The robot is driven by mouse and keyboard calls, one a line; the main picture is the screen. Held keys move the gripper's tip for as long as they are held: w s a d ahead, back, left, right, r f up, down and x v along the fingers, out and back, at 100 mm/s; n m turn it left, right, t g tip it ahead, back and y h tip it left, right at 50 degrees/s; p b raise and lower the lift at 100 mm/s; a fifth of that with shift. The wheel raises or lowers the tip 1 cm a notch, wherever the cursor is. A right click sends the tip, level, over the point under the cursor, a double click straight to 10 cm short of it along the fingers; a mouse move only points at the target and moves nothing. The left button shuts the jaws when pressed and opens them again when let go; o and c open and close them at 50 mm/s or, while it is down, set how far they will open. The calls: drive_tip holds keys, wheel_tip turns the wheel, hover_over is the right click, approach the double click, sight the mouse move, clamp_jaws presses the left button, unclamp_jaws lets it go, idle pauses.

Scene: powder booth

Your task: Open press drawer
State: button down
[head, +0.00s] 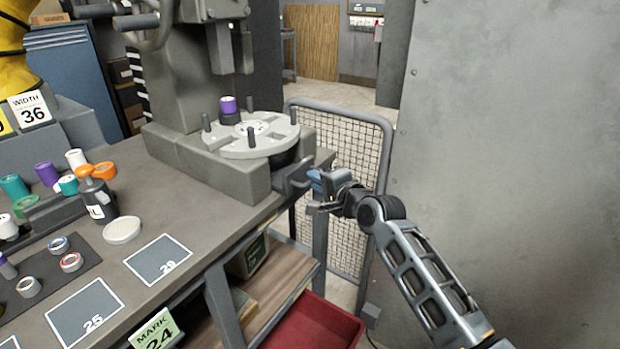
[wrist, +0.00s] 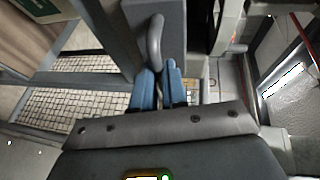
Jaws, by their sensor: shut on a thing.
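The press (head: 185,75) stands on the workbench, with a round grey plate (head: 252,140) on its base. At the right end of the base is the drawer's front, with a grey bar handle (head: 292,186) sticking out. My gripper (head: 314,182) is at this handle, reaching in from the right. In the wrist view, the blue fingers of my gripper (wrist: 158,82) are closed around the curved end of the handle (wrist: 155,42). The fingers hide part of the handle. I cannot tell how far the drawer is out.
A mesh guard panel (head: 340,150) stands close behind my gripper, and a grey wall (head: 510,130) rises to the right. A red bin (head: 318,325) sits below the bench. Several coloured cans and marked squares cover the bench top (head: 190,215) on the left.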

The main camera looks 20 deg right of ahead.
drive_tip(key=s+d+b, duration=0.1)
drive_tip(key=s+d, duration=1.2)
drive_tip(key=s, duration=0.5)
drive_tip(key=shift+s+d, duration=0.2)
drive_tip(key=shift+s, duration=0.05)
drive_tip(key=c, duration=1.2)
unclamp_jaws()
drive_tip(key=shift+s, duration=0.1)
drive_tip(key=shift+b+v, duration=0.5)
drive_tip(key=shift+v, duration=3.25)
